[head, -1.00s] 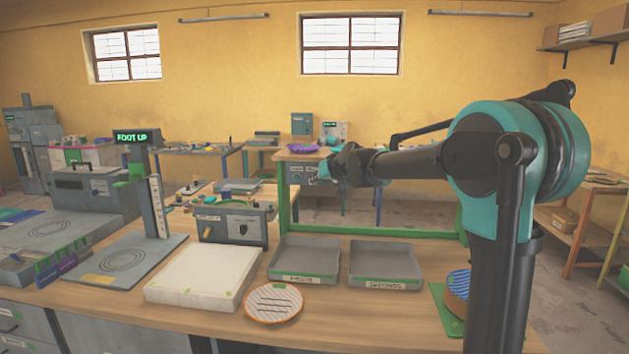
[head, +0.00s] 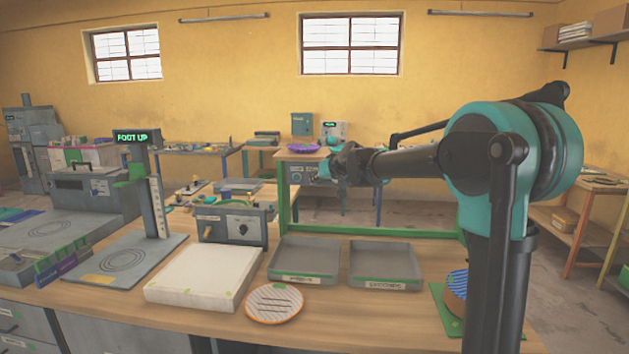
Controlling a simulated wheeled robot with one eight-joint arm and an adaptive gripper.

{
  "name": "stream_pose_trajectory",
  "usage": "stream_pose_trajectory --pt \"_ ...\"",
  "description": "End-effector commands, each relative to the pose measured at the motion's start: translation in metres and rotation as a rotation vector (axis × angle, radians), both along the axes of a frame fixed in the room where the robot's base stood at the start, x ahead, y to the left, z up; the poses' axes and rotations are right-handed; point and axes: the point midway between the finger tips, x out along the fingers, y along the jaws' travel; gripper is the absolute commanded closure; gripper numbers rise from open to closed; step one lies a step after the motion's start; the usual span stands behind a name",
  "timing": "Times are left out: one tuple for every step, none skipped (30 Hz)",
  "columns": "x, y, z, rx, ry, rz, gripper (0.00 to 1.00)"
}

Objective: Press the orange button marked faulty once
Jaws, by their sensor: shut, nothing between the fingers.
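I cannot make out an orange button marked faulty in the head view. My gripper (head: 335,165) is at the far end of my outstretched arm, above and beyond the bench's back edge. It points away from me, small and partly hidden by its own wrist, and looks shut and empty. Behind it is a back table with a grey-white panel box (head: 333,132), whose details are too small to read.
A press with a "FOOT UP" display (head: 138,136) stands at left. A white block (head: 203,277), an orange-rimmed striped plate (head: 274,304) and two grey trays, left (head: 305,262) and right (head: 385,265), are on the bench. A green frame (head: 375,232) rises behind the trays.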

Motion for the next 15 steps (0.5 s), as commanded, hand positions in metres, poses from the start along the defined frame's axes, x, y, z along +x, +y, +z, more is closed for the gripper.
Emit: stream_pose_trajectory --pt "0.0 0.0 0.0 0.0 0.0 0.0 1.0" --pt "0.0 0.0 0.0 0.0 -0.001 0.0 1.0" --pt "0.0 0.0 0.0 0.0 -0.001 0.0 1.0" --pt "0.0 0.0 0.0 0.0 -0.001 0.0 1.0" --pt "-0.001 0.0 0.0 0.0 0.0 0.0 1.0" --pt "-0.002 0.0 0.0 0.0 0.0 0.0 1.0" --pt "-0.003 0.0 0.0 -0.001 -0.001 0.0 1.0" --pt "-0.004 0.0 0.0 -0.001 -0.001 0.0 1.0" --pt "-0.006 0.001 0.0 -0.001 -0.001 0.0 1.0" --pt "-0.008 0.001 0.0 -0.001 -0.001 0.0 1.0" --pt "-0.009 0.001 0.0 -0.001 -0.001 0.0 1.0" --pt "-0.012 0.001 0.0 -0.001 -0.001 0.001 1.0" --pt "-0.013 0.001 0.0 -0.001 -0.001 0.001 1.0" --pt "-0.014 0.001 0.0 -0.001 -0.001 0.001 1.0" --pt "-0.015 0.001 0.0 -0.001 -0.001 0.0 1.0"
